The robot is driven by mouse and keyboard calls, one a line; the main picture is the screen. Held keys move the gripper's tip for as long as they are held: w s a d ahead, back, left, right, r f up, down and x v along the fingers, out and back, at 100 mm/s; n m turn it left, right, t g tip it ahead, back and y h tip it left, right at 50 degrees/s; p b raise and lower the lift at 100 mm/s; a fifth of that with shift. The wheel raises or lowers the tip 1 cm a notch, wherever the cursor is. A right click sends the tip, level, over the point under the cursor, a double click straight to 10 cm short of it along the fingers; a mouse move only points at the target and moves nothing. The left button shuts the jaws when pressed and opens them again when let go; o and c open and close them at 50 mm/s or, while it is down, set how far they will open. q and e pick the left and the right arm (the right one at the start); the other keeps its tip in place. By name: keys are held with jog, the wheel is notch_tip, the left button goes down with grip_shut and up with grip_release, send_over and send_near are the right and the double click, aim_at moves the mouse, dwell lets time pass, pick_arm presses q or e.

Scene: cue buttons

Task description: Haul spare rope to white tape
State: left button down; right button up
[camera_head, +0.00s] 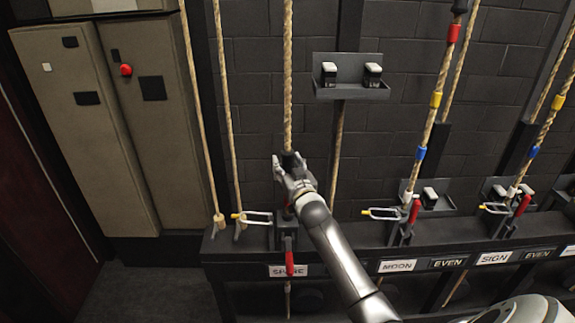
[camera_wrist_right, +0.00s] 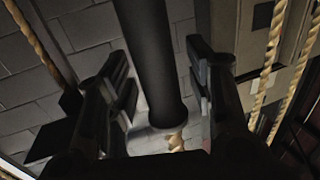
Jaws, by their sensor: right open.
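The spare rope (camera_head: 287,90) hangs vertically above the partly covered label reading SP.RE (camera_head: 306,271). A black section of it shows at my right gripper (camera_head: 292,172). In the right wrist view a thick dark cylinder (camera_wrist_right: 152,70) stands between the two spread fingers of my right gripper (camera_wrist_right: 165,100), with a bit of tan rope (camera_wrist_right: 176,143) past its end. The fingers are open around it; I cannot tell whether either touches it. A red handle (camera_head: 290,263) hangs below the gripper. I see no white tape on the spare rope. My left gripper is out of view.
A rope to the right carries red (camera_head: 454,33), yellow (camera_head: 436,99) and blue (camera_head: 420,153) bands. Wire rope locks (camera_head: 384,213) stand along the dark rail. A small shelf (camera_head: 350,92) is on the brick wall. Tan cabinets (camera_head: 85,130) stand at the left.

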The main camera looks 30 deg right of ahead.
jog(key=shift+c, duration=0.5)
grip_shut()
